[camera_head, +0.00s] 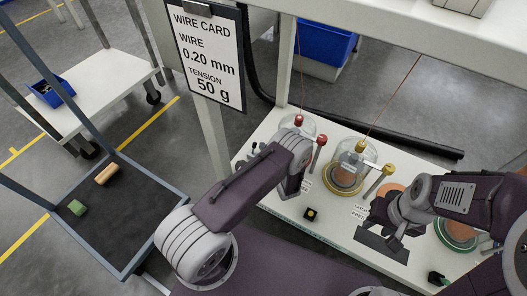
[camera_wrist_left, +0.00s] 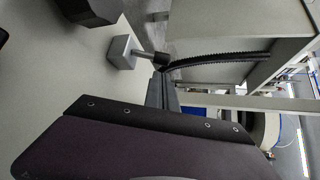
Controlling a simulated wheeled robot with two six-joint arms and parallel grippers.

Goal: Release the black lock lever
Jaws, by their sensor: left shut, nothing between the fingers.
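A small black-tipped part (camera_head: 255,148) stands at the left back edge of the white bench, just left of my left wrist; I cannot tell for sure that it is the lock lever. In the left wrist view a grey block (camera_wrist_left: 122,52) carries a short rod with a black knob (camera_wrist_left: 161,60), which may be the lever. My left gripper (camera_head: 291,188) is over the left part of the bench, shut and empty, partly hidden by its wrist. My right gripper (camera_head: 394,242) is above a dark plate (camera_head: 380,246); its finger gap is not clear.
Glass-covered spools stand on the bench, with a red-topped post (camera_head: 321,140) and a yellow-topped post (camera_head: 388,170) close by. A thin wire rises from each of two spools. A small black block (camera_head: 311,214) lies in front. A wire card (camera_head: 207,55) hangs behind.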

